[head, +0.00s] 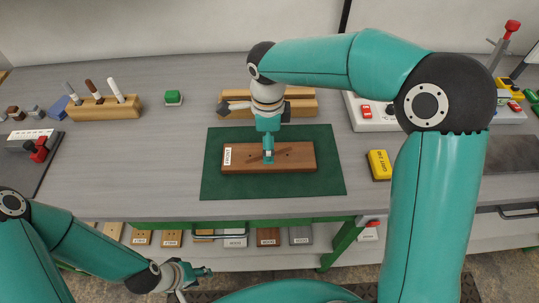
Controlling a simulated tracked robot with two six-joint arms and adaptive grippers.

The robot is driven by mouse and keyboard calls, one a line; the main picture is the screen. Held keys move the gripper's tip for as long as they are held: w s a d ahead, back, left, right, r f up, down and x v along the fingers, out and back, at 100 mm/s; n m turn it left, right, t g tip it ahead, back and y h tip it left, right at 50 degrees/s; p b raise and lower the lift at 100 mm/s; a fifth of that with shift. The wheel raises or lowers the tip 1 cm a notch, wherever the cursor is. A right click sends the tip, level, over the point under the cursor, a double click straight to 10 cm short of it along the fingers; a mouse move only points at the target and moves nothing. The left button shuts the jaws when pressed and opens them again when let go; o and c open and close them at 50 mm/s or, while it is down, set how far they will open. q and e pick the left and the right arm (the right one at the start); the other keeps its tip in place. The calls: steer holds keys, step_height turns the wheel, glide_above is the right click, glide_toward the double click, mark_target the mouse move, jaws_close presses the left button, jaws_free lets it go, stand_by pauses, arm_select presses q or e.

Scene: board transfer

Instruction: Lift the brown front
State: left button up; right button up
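The brown front (300,158) is a flat brown wooden board with a white label at its left end. It lies on the dark green mat (328,185) in the middle of the workbench. My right gripper (268,157) points down over the middle of the board, at a darker slanted strip on it. Its fingers overlap in this view, so I cannot tell whether they grip or touch the board. My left gripper (198,279) is low at the lower left, in front of the bench edge and well away from the board. Its fingers look spread and empty.
A wooden rack (300,106) stands behind the mat. A pen block (105,110) and green button (173,97) are left. A yellow box (379,165) and white fixture (366,122) are right. Labelled boards (267,236) fill a lower shelf. Grey bench is free left of the mat.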

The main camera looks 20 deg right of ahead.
steer(key=shift+f, duration=0.6)
step_height(320, 180, down, 4)
steer(key=shift+w+d+f+p, duration=0.1)
steer(key=shift+d+p, duration=0.05)
steer(key=shift+p, duration=0.65)
steer(key=shift+c, duration=0.3)
steer(key=c, duration=1.1)
